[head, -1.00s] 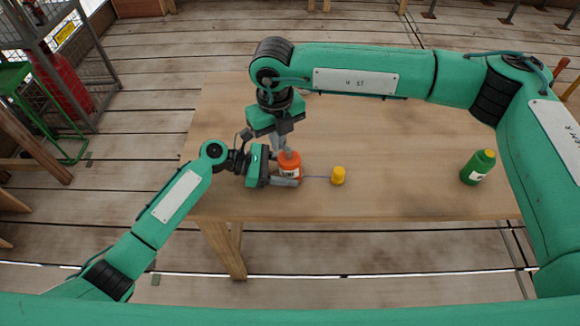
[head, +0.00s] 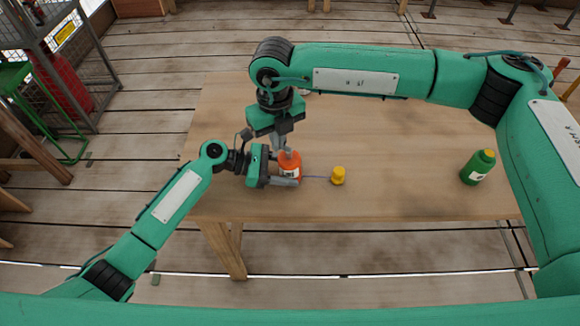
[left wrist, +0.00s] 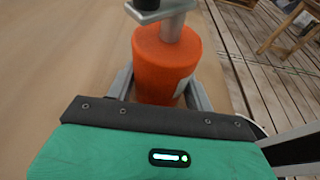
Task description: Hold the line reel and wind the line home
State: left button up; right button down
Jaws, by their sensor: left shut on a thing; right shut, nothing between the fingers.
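The orange line reel (head: 290,161) stands upright on the wooden table with a white label on its side. My left gripper (head: 286,181) is shut on the reel, its fingers on either side of it low down. The reel also fills the middle of the left wrist view (left wrist: 160,65). My right gripper (head: 284,148) points down from above with its shut fingertips at the reel's top; whether they touch it I cannot tell. A thin blue line (head: 317,178) runs along the table from the reel to a small yellow piece (head: 338,176) on the right.
My right arm spans above the table's back.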

aim_at(279, 159)
jog(key=shift+f, duration=0.25)
dwell(0.4)
jog(key=shift+f, duration=1.3)
jog(key=shift+w, duration=0.2)
jog(key=shift+w+d, duration=0.25)
jog(key=shift+w, duration=0.15)
jog(key=shift+w, duration=0.75)
jog(key=shift+s+a, duration=0.1)
jog(key=shift+s, duration=0.05)
jog(key=shift+s+a, duration=0.15)
jog(key=shift+s, duration=0.1)
